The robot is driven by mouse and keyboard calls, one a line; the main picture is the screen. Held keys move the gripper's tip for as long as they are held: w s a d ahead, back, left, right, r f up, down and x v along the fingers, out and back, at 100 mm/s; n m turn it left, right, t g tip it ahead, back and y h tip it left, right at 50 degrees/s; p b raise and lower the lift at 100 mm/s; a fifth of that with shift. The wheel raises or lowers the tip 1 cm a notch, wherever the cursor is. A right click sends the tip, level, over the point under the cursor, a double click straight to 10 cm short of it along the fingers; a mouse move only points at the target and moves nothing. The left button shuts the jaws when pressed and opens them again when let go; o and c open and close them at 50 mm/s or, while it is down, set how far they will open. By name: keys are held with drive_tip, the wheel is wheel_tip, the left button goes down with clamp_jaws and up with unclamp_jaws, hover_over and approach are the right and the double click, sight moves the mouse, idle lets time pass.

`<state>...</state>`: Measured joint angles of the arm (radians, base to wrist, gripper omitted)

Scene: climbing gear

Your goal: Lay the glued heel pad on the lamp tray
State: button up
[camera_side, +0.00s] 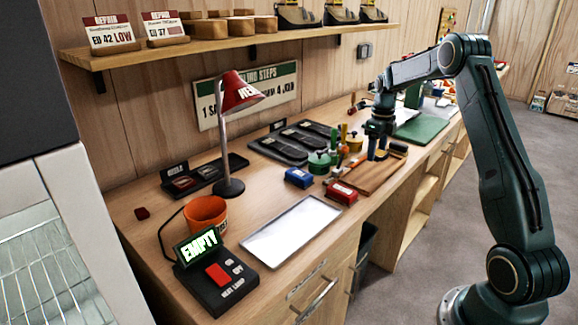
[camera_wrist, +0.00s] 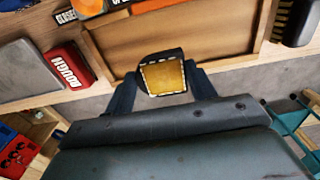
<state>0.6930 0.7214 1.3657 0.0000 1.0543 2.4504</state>
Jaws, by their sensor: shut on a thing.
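My gripper (camera_side: 379,150) is over the wooden board at the right of the bench in the side view. In the wrist view its two dark fingers are shut on the heel pad (camera_wrist: 163,77), a small dark piece with a yellow face and a pale dashed border. The pad cannot be made out in the side view. The lamp tray (camera_side: 291,232) is a bare, pale metal sheet at the bench front, left of my gripper. Its corner shows at the left of the wrist view (camera_wrist: 25,77). The red lamp (camera_side: 240,92) stands behind it.
Between tray and gripper are a red block (camera_side: 341,192) and a blue block (camera_side: 299,177). An orange pot (camera_side: 205,214) and a control box (camera_side: 217,274) reading EMPTY stand left of the tray. The wooden board (camera_side: 366,178) has a raised rim. A shelf (camera_side: 230,47) hangs above.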

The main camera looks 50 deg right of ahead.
sight(373, 174)
drive_tip(key=shift+f, duration=0.95)
drive_tip(key=shift+f, duration=1.9)
drive_tip(key=shift+f, duration=0.2)
drive_tip(key=o, duration=1)
drive_tip(key=shift+r, duration=0.1)
wheel_tip(373, 174, up, 13)
drive_tip(key=shift+s+d+f, duration=0.1)
drive_tip(key=shift+r, duration=0.45)
